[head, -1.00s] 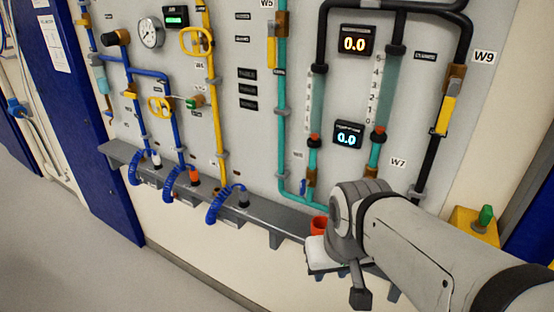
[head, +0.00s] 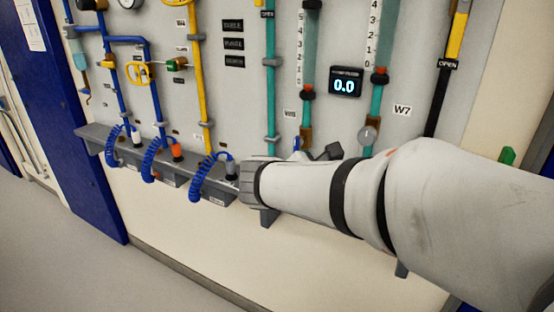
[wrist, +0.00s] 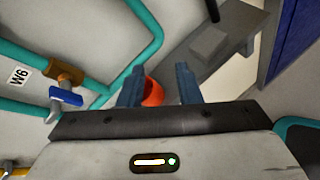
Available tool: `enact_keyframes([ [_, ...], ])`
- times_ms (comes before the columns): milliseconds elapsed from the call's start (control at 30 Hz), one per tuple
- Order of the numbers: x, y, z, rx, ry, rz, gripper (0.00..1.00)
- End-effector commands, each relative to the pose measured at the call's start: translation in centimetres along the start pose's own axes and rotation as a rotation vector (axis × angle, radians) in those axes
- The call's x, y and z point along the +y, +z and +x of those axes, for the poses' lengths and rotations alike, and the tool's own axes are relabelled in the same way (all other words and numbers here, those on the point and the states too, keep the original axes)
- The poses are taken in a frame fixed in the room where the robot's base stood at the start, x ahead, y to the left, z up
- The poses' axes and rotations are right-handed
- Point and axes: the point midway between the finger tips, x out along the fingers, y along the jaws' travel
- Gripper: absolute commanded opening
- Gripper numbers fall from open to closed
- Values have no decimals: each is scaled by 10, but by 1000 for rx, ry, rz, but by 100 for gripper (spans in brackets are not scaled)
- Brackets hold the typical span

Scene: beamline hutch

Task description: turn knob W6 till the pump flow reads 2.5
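In the wrist view the W6 label (wrist: 18,76) is on the panel at the left. Near it is a knob with a blue handle (wrist: 66,96) on a brass-coloured valve body (wrist: 70,75). In the head view the blue handle (head: 296,144) shows small, just above my arm. My gripper (wrist: 158,84) is open and empty, with its fingers to the right of the knob and apart from it. My arm hides the area below the knob.
An orange-red cup-like thing (wrist: 153,93) shows between and beyond my fingers, near a grey ledge (wrist: 228,45). Teal pipes (wrist: 149,50) run close to the gripper. A W7 label (head: 402,110) is right of the flow tubes. Blue coiled hoses (head: 150,160) are at the left.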

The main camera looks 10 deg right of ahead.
Motion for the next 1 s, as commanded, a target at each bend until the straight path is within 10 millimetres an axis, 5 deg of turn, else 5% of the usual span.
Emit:
enact_keyframes([
  [33,14,-22,5,-56,79,-116,31],
  [300,89,-50,-23,-331,354,-509,31],
  [467,104,-52,-28,-384,395,-564,31],
  [1000,136,-34,31,-383,396,-565,31],
])
